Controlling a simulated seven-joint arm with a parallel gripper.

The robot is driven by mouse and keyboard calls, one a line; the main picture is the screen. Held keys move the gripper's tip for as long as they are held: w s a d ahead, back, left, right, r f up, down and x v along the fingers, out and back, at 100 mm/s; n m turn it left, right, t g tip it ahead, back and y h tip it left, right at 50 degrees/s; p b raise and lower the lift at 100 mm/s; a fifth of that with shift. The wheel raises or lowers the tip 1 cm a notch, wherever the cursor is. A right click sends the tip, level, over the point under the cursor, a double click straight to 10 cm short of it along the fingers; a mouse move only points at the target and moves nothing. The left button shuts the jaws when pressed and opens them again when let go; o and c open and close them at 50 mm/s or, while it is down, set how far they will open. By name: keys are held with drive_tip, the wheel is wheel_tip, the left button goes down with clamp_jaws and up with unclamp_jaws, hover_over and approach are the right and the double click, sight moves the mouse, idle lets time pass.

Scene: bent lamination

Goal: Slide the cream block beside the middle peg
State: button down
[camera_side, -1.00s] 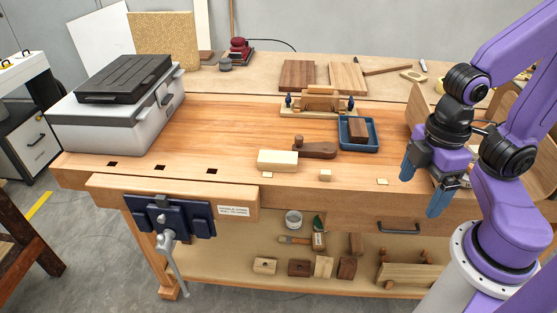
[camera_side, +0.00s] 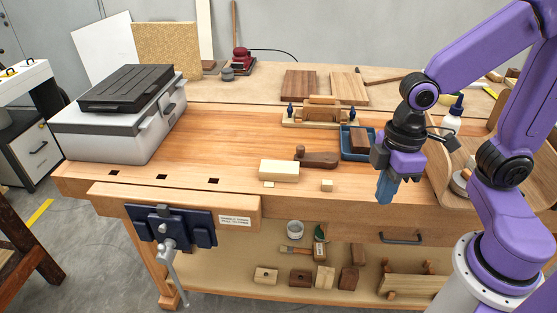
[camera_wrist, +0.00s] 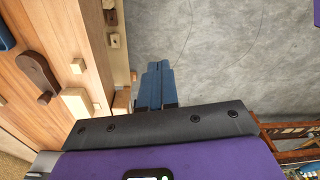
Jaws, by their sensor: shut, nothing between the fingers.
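The cream block (camera_side: 279,171) lies on the bench top near its front edge, and it also shows in the wrist view (camera_wrist: 75,101). A small raised pale peg (camera_side: 327,185), seemingly the middle one, stands to the right of the block with a gap between them. A flat pale square (camera_side: 269,184) sits just in front of the block. My gripper (camera_side: 384,201) is shut and empty, fingers pointing down near the front edge, right of the peg and apart from it. Its blue fingers (camera_wrist: 159,68) are together in the wrist view.
A dark brown wooden tool (camera_side: 320,160) lies right behind the block. A blue tray (camera_side: 347,151) with a brown block stands farther back, near my gripper. A grey case (camera_side: 110,140) stands at the left. The bench top left of the block is clear.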

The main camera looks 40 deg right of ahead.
sight(277, 168)
drive_tip(key=w+d+f+m, duration=0.1)
drive_tip(key=w+d+f, duration=0.1)
drive_tip(key=w, duration=0.5)
drive_tip(key=w+d+f+m+t, duration=0.1)
drive_tip(key=w+d+f, duration=0.2)
drive_tip(key=w, duration=0.5)
drive_tip(key=w+d+f+m, duration=0.1)
drive_tip(key=w+d+f, duration=0.1)
drive_tip(key=w+f, duration=0.3)
drive_tip(key=shift+w+d+f+y, duration=0.1)
drive_tip(key=shift+w+d+y, duration=0.1)
drive_tip(key=shift+w, duration=0.55)
drive_tip(key=shift+w+d+y, duration=0.1)
drive_tip(key=shift+w+d, duration=0.05)
drive_tip(key=shift+w, duration=0.55)
drive_tip(key=w+a, duration=0.8)
drive_tip(key=shift+w+a, duration=0.15)
drive_tip(key=shift+w, duration=0.1)
drive_tip(key=shift+f, duration=0.9)
